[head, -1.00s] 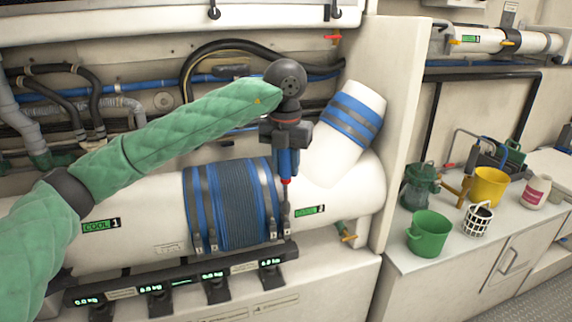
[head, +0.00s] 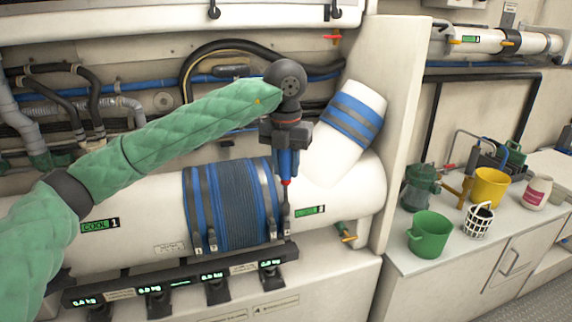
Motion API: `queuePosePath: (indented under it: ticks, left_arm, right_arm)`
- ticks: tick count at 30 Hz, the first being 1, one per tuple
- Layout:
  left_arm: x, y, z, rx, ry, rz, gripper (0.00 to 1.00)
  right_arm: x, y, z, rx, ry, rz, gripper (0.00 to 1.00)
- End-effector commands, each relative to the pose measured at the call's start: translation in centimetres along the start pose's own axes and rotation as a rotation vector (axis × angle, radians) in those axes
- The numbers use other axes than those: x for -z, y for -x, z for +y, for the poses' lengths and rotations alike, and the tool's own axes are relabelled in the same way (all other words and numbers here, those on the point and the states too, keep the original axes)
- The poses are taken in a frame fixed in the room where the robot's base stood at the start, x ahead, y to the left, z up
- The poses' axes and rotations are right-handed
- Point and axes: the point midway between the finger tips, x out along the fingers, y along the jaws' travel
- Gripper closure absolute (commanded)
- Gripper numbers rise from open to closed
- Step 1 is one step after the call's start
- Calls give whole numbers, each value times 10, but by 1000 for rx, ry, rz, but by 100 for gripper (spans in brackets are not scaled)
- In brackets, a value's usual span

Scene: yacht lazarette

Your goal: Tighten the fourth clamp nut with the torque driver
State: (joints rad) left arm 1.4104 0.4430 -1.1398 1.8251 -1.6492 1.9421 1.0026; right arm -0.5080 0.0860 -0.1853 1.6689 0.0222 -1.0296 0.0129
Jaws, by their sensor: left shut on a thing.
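My left gripper (head: 287,136) is shut on the blue and dark torque driver (head: 287,163), held upright with its shaft pointing down. The driver's red collar and thin shaft come down over the right end of the blue ribbed hose (head: 235,205) on the white pipe. The hose carries several metal clamps, with small numbered tags at their lower ends. The shaft's tip is close to the nut of the rightmost clamp (head: 286,226); I cannot tell whether it is seated. My right gripper is not in view.
A dark rail with several lit green readouts (head: 212,276) runs below the hose; their digits are too small to read surely. A white branch pipe (head: 330,150) rises right of the driver.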

Motion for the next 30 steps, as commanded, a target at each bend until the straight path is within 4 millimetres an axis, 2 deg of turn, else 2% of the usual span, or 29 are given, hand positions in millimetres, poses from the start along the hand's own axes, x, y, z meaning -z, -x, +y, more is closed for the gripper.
queuePosePath:
  ticks: [30]
  left_arm:
    - [0, -17, 0, 0, 0, 0, 100]
  right_arm:
    - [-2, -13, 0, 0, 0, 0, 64]
